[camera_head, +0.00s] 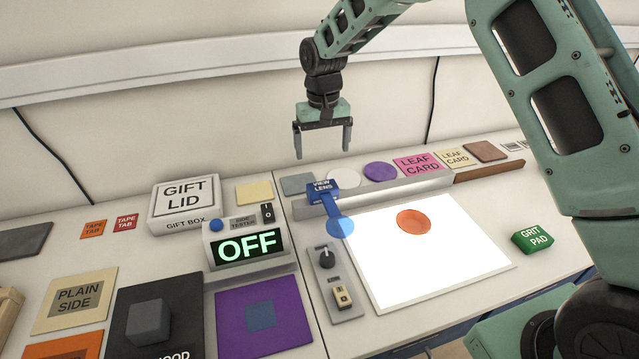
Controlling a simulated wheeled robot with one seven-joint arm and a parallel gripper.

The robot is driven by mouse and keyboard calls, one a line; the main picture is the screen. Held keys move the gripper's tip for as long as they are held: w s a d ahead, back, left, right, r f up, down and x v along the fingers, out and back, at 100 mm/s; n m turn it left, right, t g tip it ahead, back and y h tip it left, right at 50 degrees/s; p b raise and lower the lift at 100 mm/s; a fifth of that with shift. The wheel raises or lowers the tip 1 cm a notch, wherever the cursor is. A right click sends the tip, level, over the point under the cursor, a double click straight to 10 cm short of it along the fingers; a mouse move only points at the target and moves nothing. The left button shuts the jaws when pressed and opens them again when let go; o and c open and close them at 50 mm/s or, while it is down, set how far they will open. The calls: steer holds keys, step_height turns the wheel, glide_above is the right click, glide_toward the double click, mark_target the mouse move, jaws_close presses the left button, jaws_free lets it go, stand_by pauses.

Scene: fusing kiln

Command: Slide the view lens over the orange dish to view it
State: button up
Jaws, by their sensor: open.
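The view lens is a blue piece with a labelled block (322,187) on the grey rail, an arm reaching down and a round translucent blue lens (340,227) at its end. The lens lies over the left edge of the bright white panel. The orange dish (413,221) sits on the upper middle of that panel (440,270), to the right of the lens and apart from it. My gripper (323,141) is open and empty, pointing down, above and behind the view lens block.
The grey rail (400,190) runs along the panel's back edge. Several discs and cards, including a pink leaf card (419,164), lie behind it. A green grit pad (532,239) is at right. The tester reading OFF (247,246) and a knob box (328,259) stand at left.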

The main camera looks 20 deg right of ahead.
mark_target(323, 186)
step_height(323, 186, down, 13)
steer(key=p, duration=0.3)
steer(key=shift+f, duration=0.1)
steer(key=c, duration=1.4)
steer(key=d+b, duration=0.3)
steer(key=d, duration=1.7)
steer(key=shift+s+d+b, duration=0.1)
steer(key=shift+d+b, duration=0.2)
steer(key=shift+d, duration=0.05)
steer(key=o, duration=1.4)
step_height(323, 186, up, 18)
steer(key=b, duration=0.3)
steer(key=shift+f+b, duration=0.25)
steer(key=shift+b, duration=0.15)
